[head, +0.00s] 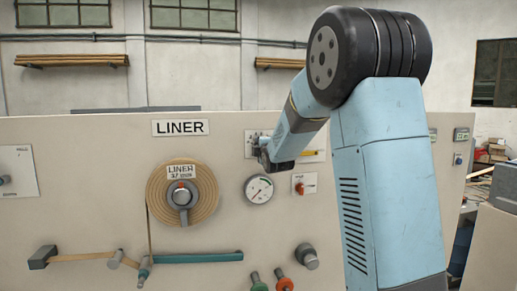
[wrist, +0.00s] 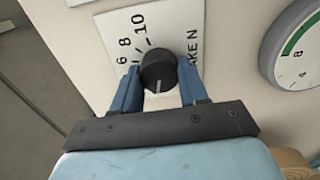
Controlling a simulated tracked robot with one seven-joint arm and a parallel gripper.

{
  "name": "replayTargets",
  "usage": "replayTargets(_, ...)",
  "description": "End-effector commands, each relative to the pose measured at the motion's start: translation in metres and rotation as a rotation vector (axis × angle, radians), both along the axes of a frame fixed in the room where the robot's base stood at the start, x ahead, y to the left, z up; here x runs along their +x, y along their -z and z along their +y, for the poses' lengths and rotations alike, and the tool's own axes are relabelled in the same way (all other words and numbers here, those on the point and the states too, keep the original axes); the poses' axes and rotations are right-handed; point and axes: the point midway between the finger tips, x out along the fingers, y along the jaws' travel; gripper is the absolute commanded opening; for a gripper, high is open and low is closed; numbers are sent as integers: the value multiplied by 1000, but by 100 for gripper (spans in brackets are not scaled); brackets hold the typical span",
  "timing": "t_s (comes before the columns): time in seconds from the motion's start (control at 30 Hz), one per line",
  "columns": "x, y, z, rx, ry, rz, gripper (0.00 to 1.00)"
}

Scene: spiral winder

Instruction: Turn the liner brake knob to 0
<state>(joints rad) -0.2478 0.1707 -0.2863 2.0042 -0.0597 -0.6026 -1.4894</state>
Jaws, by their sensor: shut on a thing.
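The liner brake knob (wrist: 158,70) is black and round with a white pointer line. It sits on a white dial plate (wrist: 112,22) marked 6, 8 and 10, with part of the word BRAKE beside it. In the wrist view the pointer line runs toward the bottom of the picture; I cannot tell which number it meets. My gripper (wrist: 159,77) is shut on the knob, with one blue finger on each side. In the head view my gripper (head: 268,157) is against the panel and hides the knob and much of the plate (head: 252,134).
A round gauge (head: 259,189) is just below my gripper and also shows in the wrist view (wrist: 300,50). A red switch (head: 300,187) is to its right. The liner roll (head: 155,195) is to the left on the cream panel (head: 90,150). Coloured knobs sit lower down.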

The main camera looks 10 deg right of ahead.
Motion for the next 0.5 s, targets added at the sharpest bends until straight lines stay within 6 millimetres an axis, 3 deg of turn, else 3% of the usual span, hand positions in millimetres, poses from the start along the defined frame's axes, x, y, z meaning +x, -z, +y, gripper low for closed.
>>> replayTargets(0.17, 0, 6, 5, -2, -7, 11, 13)
replayTargets(0.2, 0, 6, 5, -2, -7, 11, 44)
replayTargets(0.5, 0, 3, 2, 0, -3, 7, 69)
